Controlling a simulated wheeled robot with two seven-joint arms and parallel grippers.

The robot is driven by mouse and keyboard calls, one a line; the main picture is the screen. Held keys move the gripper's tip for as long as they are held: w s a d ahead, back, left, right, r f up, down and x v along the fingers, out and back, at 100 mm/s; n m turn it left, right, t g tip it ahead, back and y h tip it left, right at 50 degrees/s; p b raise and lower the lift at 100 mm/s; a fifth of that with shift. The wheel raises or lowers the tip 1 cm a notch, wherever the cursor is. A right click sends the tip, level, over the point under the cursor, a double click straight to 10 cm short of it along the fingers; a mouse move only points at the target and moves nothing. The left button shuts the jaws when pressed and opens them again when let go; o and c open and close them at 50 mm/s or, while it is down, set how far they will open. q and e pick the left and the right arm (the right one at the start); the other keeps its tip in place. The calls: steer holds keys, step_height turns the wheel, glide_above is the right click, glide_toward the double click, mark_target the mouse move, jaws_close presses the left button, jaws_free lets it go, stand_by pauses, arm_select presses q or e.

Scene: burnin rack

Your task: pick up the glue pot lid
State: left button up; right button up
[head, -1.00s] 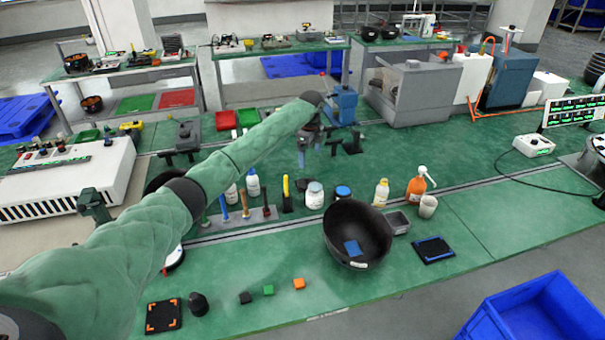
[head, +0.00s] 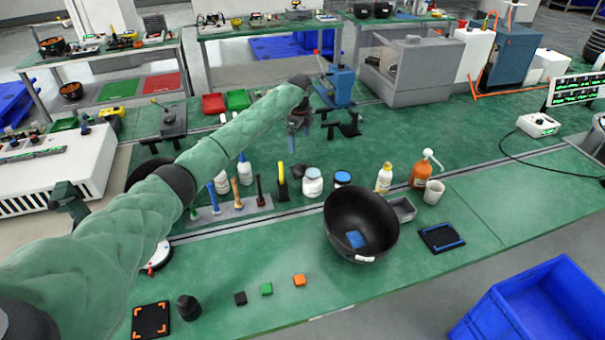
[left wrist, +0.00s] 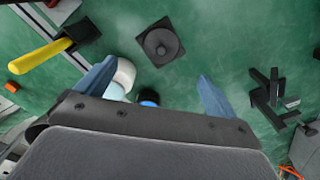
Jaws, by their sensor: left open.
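A dark square piece with a round raised middle (left wrist: 160,42), which looks like the glue pot lid, lies on the green bench top in the left wrist view. In the head view a small dark shape (head: 298,171) beside the white jar (head: 312,182) seems to be the same piece, partly hidden. My left gripper (head: 299,130) hangs above the bench behind the jars. In the left wrist view its blue fingers (left wrist: 155,82) are apart with nothing held, and the lid lies beyond the fingertips. My right gripper is not in view.
A yellow-handled tool (head: 281,180) stands left of the white jar, and a blue-topped jar (head: 342,179) stands right of it. A black bracket-like fixture (head: 347,128) is right of my gripper. A black bowl (head: 338,218) stands in front.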

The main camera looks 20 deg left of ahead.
arm_select(q)
steer(key=b, duration=0.4)
glide_above(302, 164)
steer(key=f, duration=0.5)
steer(key=shift+s+a, duration=0.15)
steer(key=shift+a, duration=0.2)
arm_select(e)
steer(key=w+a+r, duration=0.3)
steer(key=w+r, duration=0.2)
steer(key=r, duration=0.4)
arm_select(q)
steer(key=shift+f+p, duration=0.4)
steer(key=shift+f, duration=0.5)
steer(key=shift+d+f, duration=0.1)
steer(key=shift+f, duration=0.35)
steer(key=f+p, duration=0.1)
steer(key=f, duration=0.1)
steer(key=f+p, duration=0.1)
steer(key=f, duration=0.1)
steer(key=shift+w+d+p, duration=0.15)
steer(key=shift+w+p, duration=0.1)
steer(key=shift+p, duration=0.05)
steer(key=shift+f, duration=0.5)
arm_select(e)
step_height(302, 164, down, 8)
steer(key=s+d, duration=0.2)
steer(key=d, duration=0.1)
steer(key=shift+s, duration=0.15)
